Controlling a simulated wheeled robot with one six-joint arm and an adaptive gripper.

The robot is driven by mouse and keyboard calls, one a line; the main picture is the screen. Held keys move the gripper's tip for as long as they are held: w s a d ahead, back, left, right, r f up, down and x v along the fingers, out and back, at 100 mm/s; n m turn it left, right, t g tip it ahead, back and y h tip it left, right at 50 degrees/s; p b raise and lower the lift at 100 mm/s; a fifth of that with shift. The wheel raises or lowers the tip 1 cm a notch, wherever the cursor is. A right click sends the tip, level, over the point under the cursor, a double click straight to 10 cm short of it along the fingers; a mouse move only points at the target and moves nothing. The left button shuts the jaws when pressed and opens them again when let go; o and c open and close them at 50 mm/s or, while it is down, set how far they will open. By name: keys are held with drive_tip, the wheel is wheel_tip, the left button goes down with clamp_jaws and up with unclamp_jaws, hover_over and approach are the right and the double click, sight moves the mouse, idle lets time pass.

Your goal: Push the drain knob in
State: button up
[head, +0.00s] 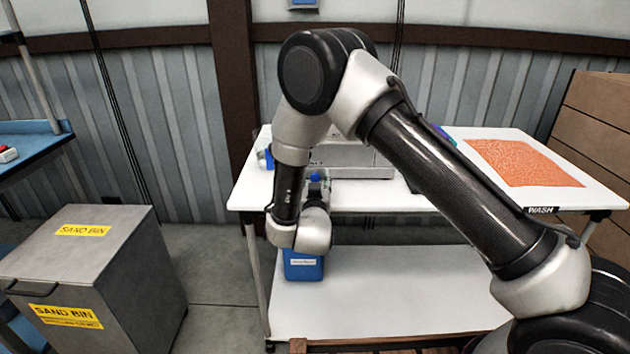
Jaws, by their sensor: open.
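A pale grey boxy machine (345,155) stands on the white table, mostly behind my arm.
The white table (400,200) has an orange mat (520,163) at right and a "WASH" label on its front edge. A blue container (303,266) stands on its lower shelf (400,280). A grey sand bin (100,275) stands at left, with clear floor between.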

drive_tip(key=s, duration=1.1)
drive_tip(key=shift+s+a, duration=0.15)
drive_tip(key=shift+a, duration=0.05)
